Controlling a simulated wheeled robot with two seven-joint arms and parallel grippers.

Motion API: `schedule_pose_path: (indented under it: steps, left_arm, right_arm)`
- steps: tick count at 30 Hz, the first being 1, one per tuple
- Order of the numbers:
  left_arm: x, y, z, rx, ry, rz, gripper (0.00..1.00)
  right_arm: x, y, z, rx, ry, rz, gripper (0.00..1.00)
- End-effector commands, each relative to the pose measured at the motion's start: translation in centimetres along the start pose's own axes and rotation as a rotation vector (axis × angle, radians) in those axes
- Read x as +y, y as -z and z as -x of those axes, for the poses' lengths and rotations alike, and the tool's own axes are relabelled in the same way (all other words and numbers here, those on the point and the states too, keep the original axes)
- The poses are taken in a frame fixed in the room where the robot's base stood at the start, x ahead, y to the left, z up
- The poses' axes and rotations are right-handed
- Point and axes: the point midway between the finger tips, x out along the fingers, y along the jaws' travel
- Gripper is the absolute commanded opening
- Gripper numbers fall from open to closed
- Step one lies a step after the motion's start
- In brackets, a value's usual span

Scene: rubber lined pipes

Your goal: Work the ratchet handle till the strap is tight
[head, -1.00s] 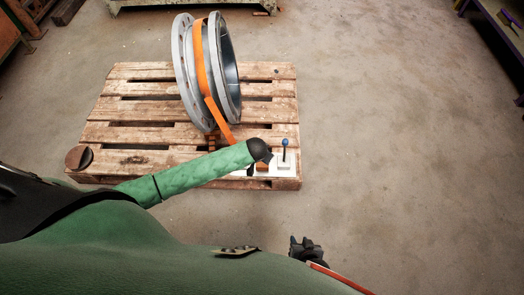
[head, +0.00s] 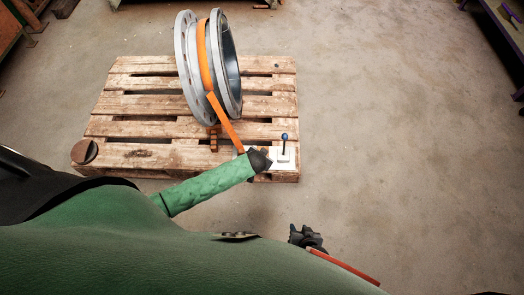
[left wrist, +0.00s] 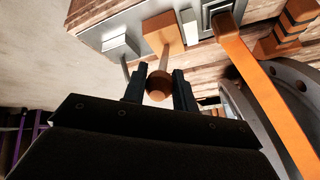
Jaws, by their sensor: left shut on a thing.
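The ratchet handle ends in a round copper-brown knob (left wrist: 159,85), held between the two fingers of my left gripper (left wrist: 159,92). Its stem runs to an orange block (left wrist: 163,33) on a white plate (head: 287,165) at the pallet's near right corner. In the head view my left arm's dark end hides the handle and block. The orange strap (head: 226,120) runs from the plate up around the grey flanged pipe (head: 188,75); it also shows in the left wrist view (left wrist: 265,85). My right gripper (head: 307,240) is away from the pallet, near the bottom; its fingers are unclear.
A blue-knobbed lever (head: 284,137) stands on the plate just right of my left gripper. The wooden pallet (head: 140,130) carries the pipe and a brown round piece (head: 84,152) at its near left corner. The concrete floor to the right is clear.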

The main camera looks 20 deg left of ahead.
Motion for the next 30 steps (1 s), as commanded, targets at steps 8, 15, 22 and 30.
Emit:
schedule_pose_path:
  steps: [8, 15, 22, 30]
  left_arm:
    - [0.71, -0.82, -0.06, -0.004, -0.004, 0.0, 0.0]
    - [0.76, -0.89, -0.13, -0.004, -0.004, 0.0, 0.0]
    - [0.74, -0.86, -0.14, -0.004, -0.004, 0.0, 0.41]
    - [0.56, -0.71, -0.11, -0.002, -0.002, 0.0, 0.48]
  right_arm:
    - [-0.08, 0.34, 0.43, -0.003, 0.0, 0.0, 0.36]
    - [-0.07, 0.4, 0.39, -0.003, 0.0, 0.0, 0.36]
    - [-0.06, 0.48, 0.36, -0.001, 0.0, 0.0, 0.36]
    - [-0.07, 0.52, 0.38, -0.001, 0.0, 0.0, 0.36]
